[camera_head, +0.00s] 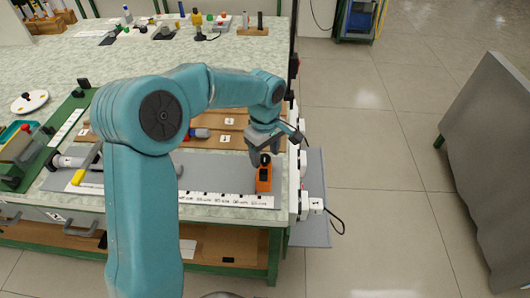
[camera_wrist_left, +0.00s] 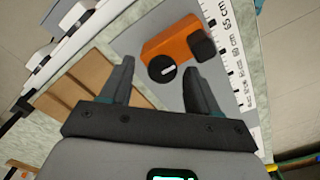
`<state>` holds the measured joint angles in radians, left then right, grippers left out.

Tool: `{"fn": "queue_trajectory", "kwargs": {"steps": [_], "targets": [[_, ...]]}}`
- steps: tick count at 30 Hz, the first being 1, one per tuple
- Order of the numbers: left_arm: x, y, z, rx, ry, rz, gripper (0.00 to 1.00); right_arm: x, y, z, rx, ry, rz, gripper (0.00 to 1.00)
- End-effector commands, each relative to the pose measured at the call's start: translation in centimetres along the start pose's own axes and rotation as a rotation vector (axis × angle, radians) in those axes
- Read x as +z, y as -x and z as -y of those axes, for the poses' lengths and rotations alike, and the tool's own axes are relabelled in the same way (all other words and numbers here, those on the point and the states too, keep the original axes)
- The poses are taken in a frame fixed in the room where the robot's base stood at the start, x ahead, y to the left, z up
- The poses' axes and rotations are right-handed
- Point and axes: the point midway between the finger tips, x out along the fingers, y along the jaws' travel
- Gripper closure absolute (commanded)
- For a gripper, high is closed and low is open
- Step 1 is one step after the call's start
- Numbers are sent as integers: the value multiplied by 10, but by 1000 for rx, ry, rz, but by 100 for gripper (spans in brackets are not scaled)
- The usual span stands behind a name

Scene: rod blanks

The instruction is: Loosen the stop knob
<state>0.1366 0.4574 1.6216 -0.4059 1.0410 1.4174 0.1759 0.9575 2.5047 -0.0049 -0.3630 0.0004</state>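The orange stop block (camera_head: 264,180) sits at the right end of the grey strip, beside the printed scale. In the left wrist view the orange stop block (camera_wrist_left: 172,40) carries a round black stop knob (camera_wrist_left: 162,69) with a white line, and a dark block-like part at its other end. My left gripper (camera_head: 274,148) is just above the stop. In the wrist view the fingers of my left gripper (camera_wrist_left: 158,68) are apart, with the knob showing between and beyond their tips. Whether they touch it I cannot tell. My right gripper is not in view.
A white scale strip (camera_head: 235,200) runs along the table's front edge. Brown boards (camera_head: 230,131) lie behind the stop. White boxes (camera_head: 311,203) stick out at the table's right edge. Tools and small bottles stand at the back. A grey panel (camera_head: 495,150) stands at the right.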

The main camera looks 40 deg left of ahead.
Motion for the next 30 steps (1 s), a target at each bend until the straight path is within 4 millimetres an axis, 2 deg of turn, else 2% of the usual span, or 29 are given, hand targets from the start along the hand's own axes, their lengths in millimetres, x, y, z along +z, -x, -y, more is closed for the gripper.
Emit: {"fn": "queue_trajectory", "kwargs": {"steps": [6, 10, 24, 30], "targets": [[1, 0, 1, -5, -1, 2, 39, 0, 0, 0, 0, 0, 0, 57], [1, 15, 0, -2, -1, 2, 39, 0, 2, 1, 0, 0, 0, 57], [1, 132, -1, 1, -1, 1, 39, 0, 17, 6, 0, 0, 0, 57], [0, 158, 0, -2, -1, 1, 39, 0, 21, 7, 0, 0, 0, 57]]}}
